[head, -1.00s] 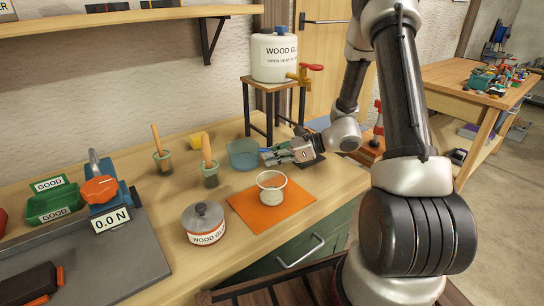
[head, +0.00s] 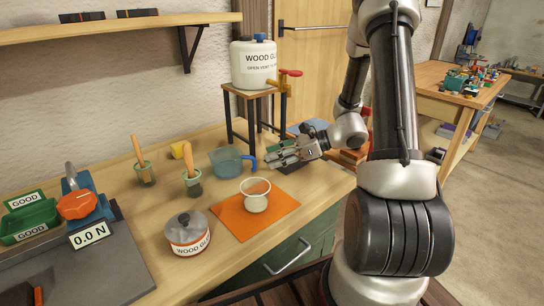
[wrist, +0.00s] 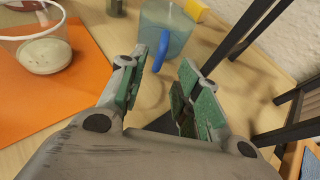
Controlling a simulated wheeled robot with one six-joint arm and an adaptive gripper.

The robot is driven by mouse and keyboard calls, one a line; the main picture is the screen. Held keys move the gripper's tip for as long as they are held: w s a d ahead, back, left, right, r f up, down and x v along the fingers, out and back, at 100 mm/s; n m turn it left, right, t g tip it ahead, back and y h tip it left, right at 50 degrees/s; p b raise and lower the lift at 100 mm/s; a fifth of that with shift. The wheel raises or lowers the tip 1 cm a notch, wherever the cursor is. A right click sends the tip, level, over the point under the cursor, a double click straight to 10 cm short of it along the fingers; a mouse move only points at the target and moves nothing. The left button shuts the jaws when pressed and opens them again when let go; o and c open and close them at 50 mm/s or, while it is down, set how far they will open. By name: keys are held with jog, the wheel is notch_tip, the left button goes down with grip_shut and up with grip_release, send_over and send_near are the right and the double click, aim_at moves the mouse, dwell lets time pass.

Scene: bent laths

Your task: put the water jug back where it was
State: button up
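My gripper is open and empty, low over the bench, with a small gap to the handle. In the wrist view the green-padded fingers (wrist: 160,82) are spread, and the jug (wrist: 168,25) lies just beyond them. Its handle (wrist: 162,52) sits ahead of the gap between the fingertips.
An orange mat (head: 232,219) with a clear cup (head: 256,196) lies in front of the jug. Brush pots (head: 192,187), a yellow block (head: 178,151) and a glue pot (head: 187,234) stand to the left. The stand (head: 252,94) holding a glue tank (head: 254,66) rises behind.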

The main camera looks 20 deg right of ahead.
jog(key=shift+s+d+r, duration=0.1)
jog(key=shift+d, duration=0.05)
jog(key=s+a+r+n+g+h, duration=0.2)
jog(key=s+r+n+g+h, duration=0.25)
jog(key=s+r+n, duration=0.8)
jog(key=s+d+r+n+t+h, duration=0.1)
jog(key=s+d+r+n+h, duration=0.2)
jog(key=s+d+n, duration=0.1)
jog(key=s+d+r+n+t+h, duration=0.2)
jog(key=s+d+r+n+h, duration=0.1)
jog(key=s+n, duration=0.4)
jog(key=shift+s+d+r+h, duration=0.3)
jog(key=shift+d+h, duration=0.25)
jog(key=shift+h, duration=0.2)
